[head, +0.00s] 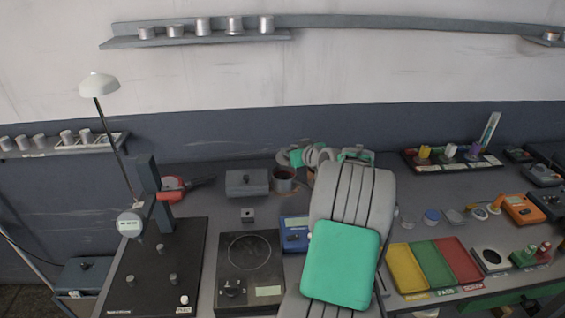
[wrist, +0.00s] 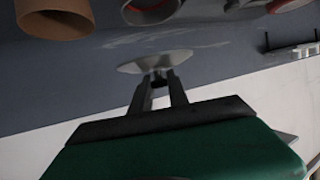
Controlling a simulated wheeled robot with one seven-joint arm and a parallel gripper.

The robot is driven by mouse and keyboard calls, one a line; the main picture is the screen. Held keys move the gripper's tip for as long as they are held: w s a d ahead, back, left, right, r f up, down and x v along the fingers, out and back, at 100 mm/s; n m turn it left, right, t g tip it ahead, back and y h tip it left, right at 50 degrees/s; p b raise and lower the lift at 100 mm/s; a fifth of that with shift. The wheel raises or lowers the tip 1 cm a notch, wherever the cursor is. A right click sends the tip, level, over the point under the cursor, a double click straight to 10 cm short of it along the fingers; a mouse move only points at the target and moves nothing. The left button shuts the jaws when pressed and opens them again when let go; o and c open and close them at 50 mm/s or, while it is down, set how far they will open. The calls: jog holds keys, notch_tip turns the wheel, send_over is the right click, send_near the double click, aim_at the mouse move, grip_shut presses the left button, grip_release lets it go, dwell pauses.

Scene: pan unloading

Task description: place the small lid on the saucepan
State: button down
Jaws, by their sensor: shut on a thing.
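In the wrist view, my gripper (wrist: 160,85) is shut on the small lid (wrist: 155,62), a thin pale grey disc seen nearly edge-on. The fingertips hold it at its middle, and it hangs clear of other things. In the head view the saucepan (head: 283,181) stands open at the back of the bench, a dark round pot with a brownish inside. The lid and fingertips cannot be made out there, among my arm's grey and green parts just behind and right of the pot. A brown round vessel (wrist: 55,14) is cut off in the wrist view; I cannot tell if it is the saucepan.
A grey box with a knob (head: 247,183) stands left of the saucepan. In front are a small dark block (head: 248,215), a hotplate (head: 264,268) and a blue device (head: 294,234). A gauge stand (head: 150,205) is at left. Yellow, green and red trays (head: 435,264) lie at right.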

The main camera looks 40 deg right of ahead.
aim_at(284, 157)
jog(key=w+f, duration=0.2)
jog(key=f, duration=0.1)
jog(key=w+f+b, duration=0.1)
jog(key=f, duration=0.1)
jog(key=shift+w, duration=0.4)
jog(key=shift+s+f, duration=0.1)
jog(key=shift+f, duration=1.25)
jog(key=shift+f, duration=0.2)
jog(key=c, duration=1.3)
grip_release()
jog(key=shift+r, duration=0.15)
